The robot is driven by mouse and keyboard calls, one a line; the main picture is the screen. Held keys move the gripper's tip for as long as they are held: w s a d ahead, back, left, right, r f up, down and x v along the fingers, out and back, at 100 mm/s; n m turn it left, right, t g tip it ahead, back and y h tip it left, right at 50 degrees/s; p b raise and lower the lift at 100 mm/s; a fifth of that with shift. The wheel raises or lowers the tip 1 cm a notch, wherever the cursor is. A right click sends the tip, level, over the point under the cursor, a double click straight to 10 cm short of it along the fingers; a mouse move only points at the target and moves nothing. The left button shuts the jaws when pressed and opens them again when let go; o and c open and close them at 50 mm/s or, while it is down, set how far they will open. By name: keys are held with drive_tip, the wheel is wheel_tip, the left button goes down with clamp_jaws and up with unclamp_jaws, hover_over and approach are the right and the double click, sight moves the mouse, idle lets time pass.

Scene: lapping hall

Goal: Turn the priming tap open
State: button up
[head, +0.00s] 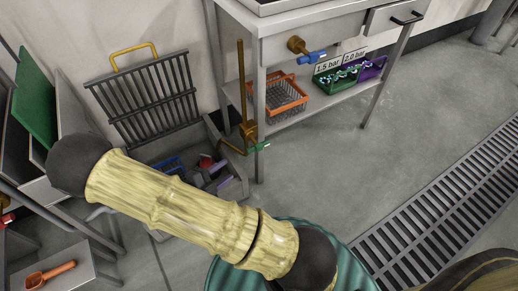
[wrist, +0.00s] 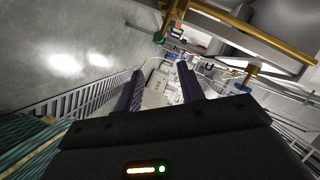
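Two taps show, and I cannot tell from a label which is the priming tap. A brass tap with a green lever (head: 260,146) sits low on a vertical brass pipe (head: 241,85) beside the bench leg. A brass tap with a blue lever (head: 311,58) sticks out of the bench front. In the wrist view the green lever (wrist: 158,38) is beyond the fingertips at the top, and the blue lever (wrist: 240,87) is to the right. My gripper (wrist: 160,78) is open with nothing between its dark fingers, apart from both taps. It is not visible in the head view.
Below the bench (head: 335,20), a shelf holds an orange basket (head: 285,97), a green crate (head: 335,82) and a purple crate (head: 372,68). A grey bin (head: 236,187) with loose items stands behind my arm. A floor grate (head: 440,215) runs at right; the floor between is clear.

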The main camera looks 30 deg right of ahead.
sight(254, 150)
idle(0.3)
drive_tip(key=b+x, duration=0.7)
drive_tip(key=x, duration=0.9)
drive_tip(key=shift+d+f, duration=0.2)
drive_tip(key=shift+w+d, duration=0.25)
drive_tip(key=shift+d, duration=0.2)
drive_tip(key=shift+c, duration=0.2)
clamp_jaws()
